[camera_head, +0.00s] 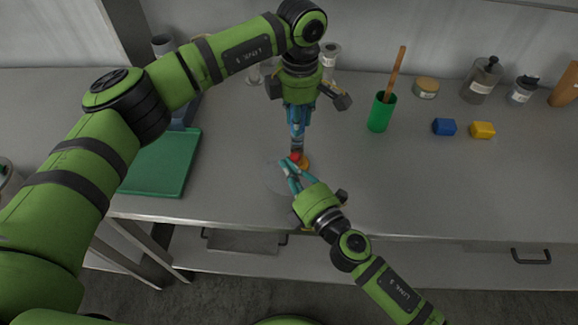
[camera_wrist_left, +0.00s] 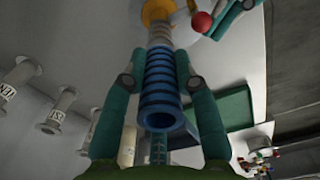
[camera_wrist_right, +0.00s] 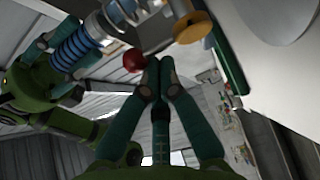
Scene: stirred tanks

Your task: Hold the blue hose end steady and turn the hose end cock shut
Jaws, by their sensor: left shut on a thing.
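My left gripper (camera_head: 297,128) is shut on the blue ribbed hose end (camera_wrist_left: 158,85), its fingers on either side of it. The hose end also shows in the right wrist view (camera_wrist_right: 75,50). A grey metal cock body (camera_wrist_right: 125,14) joins it, with a yellow-orange ring (camera_wrist_right: 193,27) at the far end. The cock's red ball knob (camera_wrist_right: 133,60) stands out to the side; it also shows in the left wrist view (camera_wrist_left: 201,22). My right gripper (camera_wrist_right: 159,64) has its fingertips together with nothing seen between them, close beside the red knob. Whether they touch it I cannot tell.
A green mat (camera_head: 160,165) lies at the left of the grey bench. To the right stand a green cup (camera_head: 381,112) with a brown stick, a blue block (camera_head: 444,127), a yellow block (camera_head: 482,130) and several bottles and jars. The front right bench top is clear.

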